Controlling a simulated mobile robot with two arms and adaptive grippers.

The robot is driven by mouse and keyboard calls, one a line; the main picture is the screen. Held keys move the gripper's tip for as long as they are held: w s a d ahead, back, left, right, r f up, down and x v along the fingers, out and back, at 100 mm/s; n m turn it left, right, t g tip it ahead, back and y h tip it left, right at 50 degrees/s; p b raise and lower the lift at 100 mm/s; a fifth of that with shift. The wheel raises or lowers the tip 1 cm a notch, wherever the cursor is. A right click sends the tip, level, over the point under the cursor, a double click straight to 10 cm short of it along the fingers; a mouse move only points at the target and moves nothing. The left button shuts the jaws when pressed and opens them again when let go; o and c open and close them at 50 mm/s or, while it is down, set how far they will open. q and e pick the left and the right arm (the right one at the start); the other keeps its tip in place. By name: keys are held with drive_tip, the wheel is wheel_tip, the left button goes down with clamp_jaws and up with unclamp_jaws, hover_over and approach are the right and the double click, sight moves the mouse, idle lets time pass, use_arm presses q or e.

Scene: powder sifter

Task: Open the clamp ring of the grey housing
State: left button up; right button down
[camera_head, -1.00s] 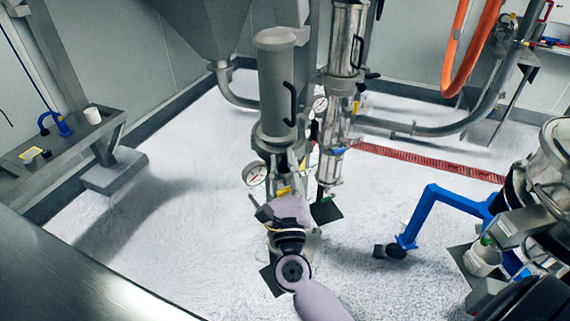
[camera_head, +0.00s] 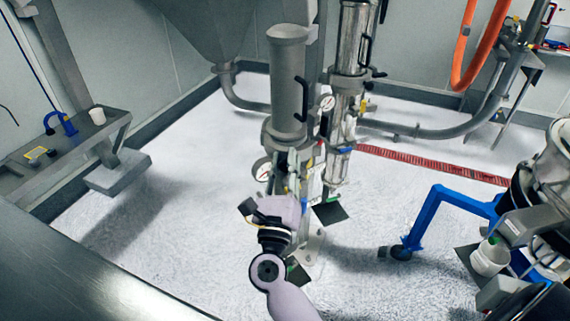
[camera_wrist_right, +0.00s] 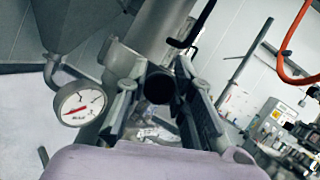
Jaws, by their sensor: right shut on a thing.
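The grey housing (camera_head: 288,85) stands upright in the middle of the head view, a tall cylinder with a black side handle. Its lower rim, with the clamp ring (camera_head: 283,135), sits above a pressure gauge and valves. My right gripper (camera_head: 287,192) is below the rim, at the front of the column, its fingertips partly hidden by the wrist. In the right wrist view its fingers (camera_wrist_right: 160,103) stand either side of a dark, round-ended part (camera_wrist_right: 159,85), which looks like the clamp handle. The housing (camera_wrist_right: 150,40) rises behind them. My left gripper is not in view.
A shiny metal filter column (camera_head: 350,50) stands right behind the housing. The gauge (camera_wrist_right: 80,103) is close left of my right fingers. A blue-legged stand (camera_head: 430,215) is to the right, a bench (camera_head: 75,140) to the left. Floor (camera_head: 170,240) between is clear.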

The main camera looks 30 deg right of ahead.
drive_tip(key=c, duration=1.3)
unclamp_jaws()
drive_tip(key=shift+c, duration=0.2)
drive_tip(key=v, duration=1.2)
